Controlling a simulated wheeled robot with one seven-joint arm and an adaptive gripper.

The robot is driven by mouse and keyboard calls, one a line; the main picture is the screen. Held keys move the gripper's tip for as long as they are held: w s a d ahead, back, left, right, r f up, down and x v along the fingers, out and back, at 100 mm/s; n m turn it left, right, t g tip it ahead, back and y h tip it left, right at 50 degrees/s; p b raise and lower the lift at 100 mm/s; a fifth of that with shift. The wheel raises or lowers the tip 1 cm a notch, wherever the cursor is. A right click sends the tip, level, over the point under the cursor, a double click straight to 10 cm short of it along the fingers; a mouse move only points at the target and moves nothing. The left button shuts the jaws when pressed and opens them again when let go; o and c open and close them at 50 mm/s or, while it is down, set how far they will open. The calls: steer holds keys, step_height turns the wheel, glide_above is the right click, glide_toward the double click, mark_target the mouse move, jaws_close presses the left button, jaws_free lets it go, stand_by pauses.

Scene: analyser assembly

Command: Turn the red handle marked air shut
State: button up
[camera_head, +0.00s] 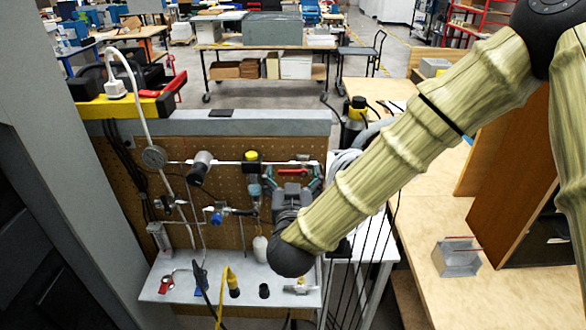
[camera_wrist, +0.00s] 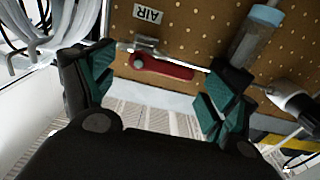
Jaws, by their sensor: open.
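The handle lies roughly along the thin metal pipe. It also shows in the head view (camera_head: 293,172), between the fingers. My gripper (camera_wrist: 155,88) is open, its green-padded fingers spread left and right of the handle. No clear contact shows. In the head view, my gripper (camera_head: 293,180) points at the board, and its body hides the board below the handle.
A clear cylinder with a pale blue cap (camera_wrist: 265,15) sits close to one finger. A yellow-topped fitting (camera_head: 251,156), a dark cylinder (camera_head: 201,168) and a blue knob (camera_head: 216,219) stand left of my gripper. Grey hoses (camera_head: 343,163) hang close on the right. A white shelf (camera_head: 185,293) lies below.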

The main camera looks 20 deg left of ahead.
steer(key=shift+w+a, duration=0.15)
steer(key=shift+w, duration=0.35)
steer(key=c, duration=1)
